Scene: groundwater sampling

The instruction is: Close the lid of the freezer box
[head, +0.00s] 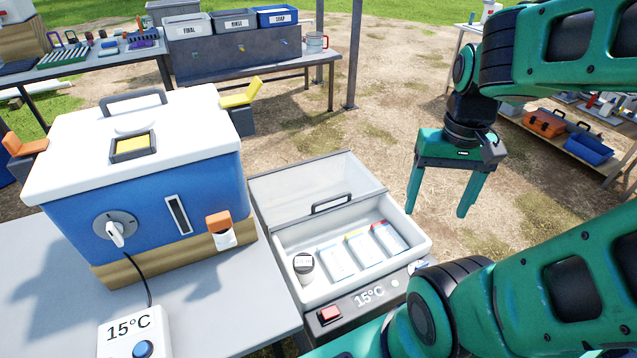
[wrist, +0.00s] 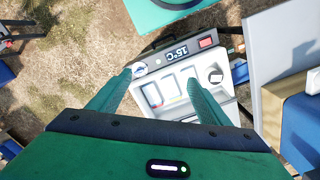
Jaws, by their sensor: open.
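The freezer box (head: 425,243) is the low white-rimmed box with a dark front panel reading 15°C. Its pale see-through lid (head: 310,182), with a black handle (head: 331,203), covers the back part. I cannot tell whether the lid slides or is hinged. The front part is open, showing several flat packs and a dark-capped white jar (head: 304,266). My gripper (head: 437,214) is open and empty, pointing down in the air to the right of the box, apart from it. In the wrist view, the box (wrist: 206,62) lies beyond my gripper's fingers (wrist: 160,77).
A large blue cooler (head: 165,195) with a shut white lid stands on the grey table at left, close beside the freezer box. A red switch (head: 329,314) is on the front panel. Labelled bins (head: 235,20) stand at the back. Bare ground lies behind my gripper.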

